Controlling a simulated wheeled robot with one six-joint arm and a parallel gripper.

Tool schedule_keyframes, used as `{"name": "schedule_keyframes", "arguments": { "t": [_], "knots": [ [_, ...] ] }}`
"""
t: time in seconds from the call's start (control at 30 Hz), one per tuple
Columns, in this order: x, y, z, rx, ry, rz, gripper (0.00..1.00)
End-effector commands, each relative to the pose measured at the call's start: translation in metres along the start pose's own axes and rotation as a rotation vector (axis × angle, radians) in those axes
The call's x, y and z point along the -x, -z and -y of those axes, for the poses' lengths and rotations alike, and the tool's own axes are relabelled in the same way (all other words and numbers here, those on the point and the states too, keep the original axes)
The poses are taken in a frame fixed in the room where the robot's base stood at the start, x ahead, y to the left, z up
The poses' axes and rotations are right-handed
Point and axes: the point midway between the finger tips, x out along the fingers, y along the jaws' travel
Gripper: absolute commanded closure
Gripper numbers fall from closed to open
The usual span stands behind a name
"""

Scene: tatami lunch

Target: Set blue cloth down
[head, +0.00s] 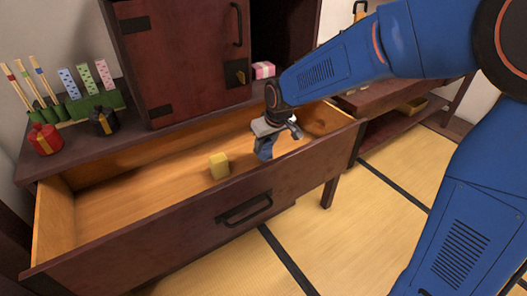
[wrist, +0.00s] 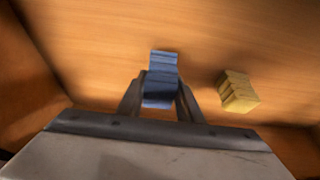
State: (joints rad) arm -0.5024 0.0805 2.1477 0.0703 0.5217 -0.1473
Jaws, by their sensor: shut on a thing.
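The blue cloth (head: 264,148) is a small folded bundle held inside the open drawer (head: 150,190). In the wrist view the blue cloth (wrist: 161,78) sits between the two fingers. My gripper (head: 275,132) is shut on it, pointing down into the right half of the drawer. The wrist view shows my gripper (wrist: 160,103) from behind, above the drawer's wooden floor (wrist: 110,45). I cannot tell whether the cloth touches the floor.
A folded yellow cloth (head: 219,165) lies on the drawer floor to the left of my gripper; it also shows in the wrist view (wrist: 238,92). The drawer's front wall (head: 200,222) stands close by. Bare floor lies around the yellow cloth. A red pouch (head: 45,139) stands on the cabinet top.

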Motion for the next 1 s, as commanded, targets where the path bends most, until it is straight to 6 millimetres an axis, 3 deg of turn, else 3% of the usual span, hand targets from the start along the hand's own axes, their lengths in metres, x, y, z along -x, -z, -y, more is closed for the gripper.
{"name": "schedule_keyframes", "arguments": {
  "t": [0.2, 0.57, 0.6, 0.67, 1.0],
  "knots": [
    [-0.023, -0.01, 0.0, 0.0, 0.0, 0.002, 0.89],
    [-0.026, -0.011, 0.0, 0.0, 0.0, 0.002, 0.89],
    [-0.026, -0.011, 0.0, 0.0, 0.0, 0.002, 0.63],
    [-0.026, -0.011, 0.0, 0.0, 0.0, 0.002, 0.49],
    [-0.025, -0.01, 0.0, 0.0, 0.0, 0.001, 0.49]
  ]
}}
